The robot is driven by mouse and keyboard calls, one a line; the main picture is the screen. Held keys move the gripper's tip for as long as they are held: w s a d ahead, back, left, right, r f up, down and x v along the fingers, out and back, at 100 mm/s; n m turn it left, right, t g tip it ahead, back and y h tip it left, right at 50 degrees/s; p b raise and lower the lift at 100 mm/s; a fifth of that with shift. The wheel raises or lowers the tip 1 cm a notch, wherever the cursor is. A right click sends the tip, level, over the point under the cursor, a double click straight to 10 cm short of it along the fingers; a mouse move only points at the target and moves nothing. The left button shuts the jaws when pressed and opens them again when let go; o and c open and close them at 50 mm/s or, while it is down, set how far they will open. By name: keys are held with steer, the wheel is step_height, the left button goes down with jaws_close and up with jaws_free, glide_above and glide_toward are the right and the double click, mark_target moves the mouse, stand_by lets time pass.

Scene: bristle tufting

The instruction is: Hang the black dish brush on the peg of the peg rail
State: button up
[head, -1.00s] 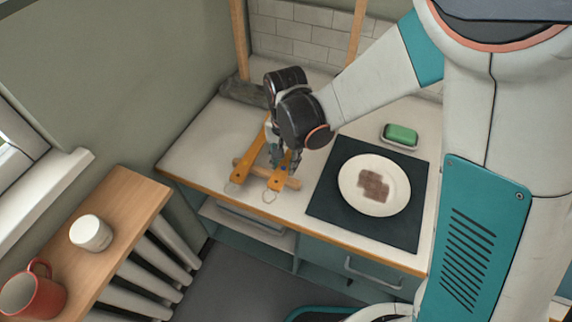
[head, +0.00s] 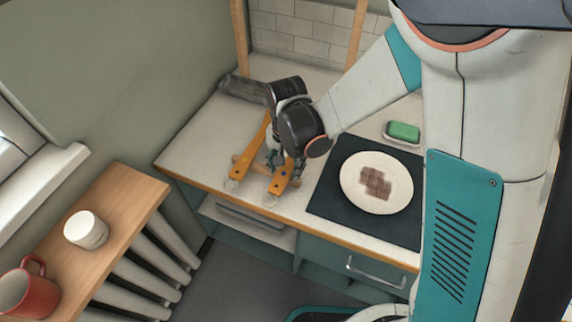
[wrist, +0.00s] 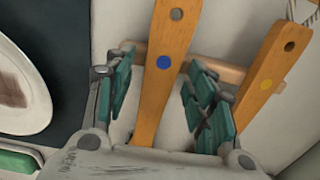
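Two brushes with orange wooden handles lie on the counter; their heads are hidden behind my arm, so I cannot tell which is black. The blue-dotted handle (head: 280,184) is the right one in the head view; in the wrist view this handle (wrist: 168,40) runs between my fingers. The yellow-dotted handle (head: 248,168) lies to its left; it also shows in the wrist view (wrist: 268,75). Both cross a wooden bar (wrist: 225,72). My gripper (wrist: 163,95) is open around the blue-dotted handle, a finger on each side, with a gap at least on the left. No pegs are visible.
Two wooden posts (head: 240,40) stand at the back by the tiles. A white plate (head: 377,205) with a brown patch sits on a dark mat (head: 330,205) to the right. Green soap (head: 404,131) lies behind it. A grey oblong thing (head: 240,88) lies at the back left.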

steer(key=shift+r, duration=0.1)
step_height(320, 180, up, 14)
steer(key=p, duration=0.6)
steer(key=shift+a, duration=0.3)
steer(key=shift+s, duration=0.1)
